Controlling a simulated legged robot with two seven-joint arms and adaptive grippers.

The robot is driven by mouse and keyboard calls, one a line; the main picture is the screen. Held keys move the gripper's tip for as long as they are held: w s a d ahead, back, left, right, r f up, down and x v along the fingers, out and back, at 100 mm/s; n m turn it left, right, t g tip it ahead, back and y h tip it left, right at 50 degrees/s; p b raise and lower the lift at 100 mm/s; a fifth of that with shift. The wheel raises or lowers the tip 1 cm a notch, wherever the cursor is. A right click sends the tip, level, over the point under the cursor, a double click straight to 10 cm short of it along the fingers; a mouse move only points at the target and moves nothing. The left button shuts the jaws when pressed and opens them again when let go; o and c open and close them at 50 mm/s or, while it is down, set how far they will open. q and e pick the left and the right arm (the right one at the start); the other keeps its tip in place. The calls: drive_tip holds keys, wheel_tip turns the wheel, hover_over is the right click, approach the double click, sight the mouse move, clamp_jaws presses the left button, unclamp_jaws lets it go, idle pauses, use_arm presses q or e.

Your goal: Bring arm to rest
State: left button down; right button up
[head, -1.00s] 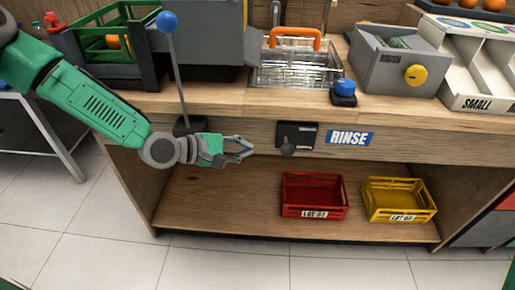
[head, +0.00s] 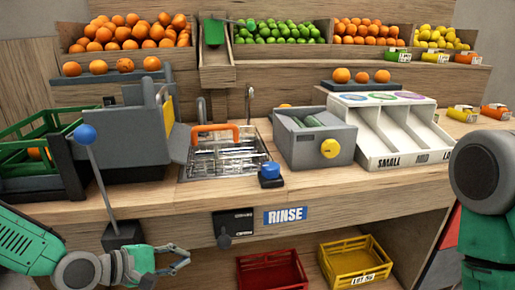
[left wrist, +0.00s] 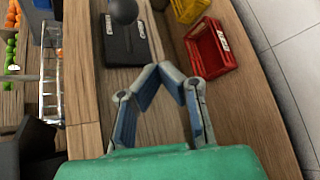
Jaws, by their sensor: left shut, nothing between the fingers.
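My left gripper (head: 180,262) is at the lower left of the head view, in front of the bench's front face. Its fingertips meet and it holds nothing. It also shows in the left wrist view (left wrist: 172,76), with the black lever box (left wrist: 126,40) just beyond the fingertips. In the head view that lever box (head: 233,224) is right of and above the gripper, apart from it. A blue-knobbed lever (head: 95,165) stands above my left arm. My right arm (head: 485,200) shows at the right edge; its gripper is out of frame.
A red crate (head: 272,274) and a yellow crate (head: 354,262) sit on the low shelf. A sink with a wire basket (head: 222,160), a blue button (head: 270,172), a brush box (head: 312,145) and a white sorting tray (head: 375,160) are on the bench. Fruit bins line the back.

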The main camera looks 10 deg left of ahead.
use_arm(q)
drive_tip(key=s+d+f+m+g+y, duration=0.1)
drive_tip(key=s+d+f+m+g, duration=0.25)
drive_tip(key=s+f, duration=0.4)
drive_tip(key=s+a+f+m+g+y, duration=0.2)
drive_tip(key=s+a+f+m+y, duration=0.2)
drive_tip(key=s, duration=0.6)
drive_tip(key=s+a+f+m+g+y, duration=0.3)
drive_tip(key=s+a+f+m, duration=0.3)
drive_tip(key=s+m, duration=0.2)
drive_tip(key=shift+s+a+y, duration=0.25)
drive_tip(key=shift+s+y, duration=0.25)
drive_tip(key=shift+s, duration=0.5)
drive_tip(key=shift+d, duration=0.4)
drive_tip(key=shift+a, duration=0.25)
drive_tip(key=shift+d, duration=0.1)
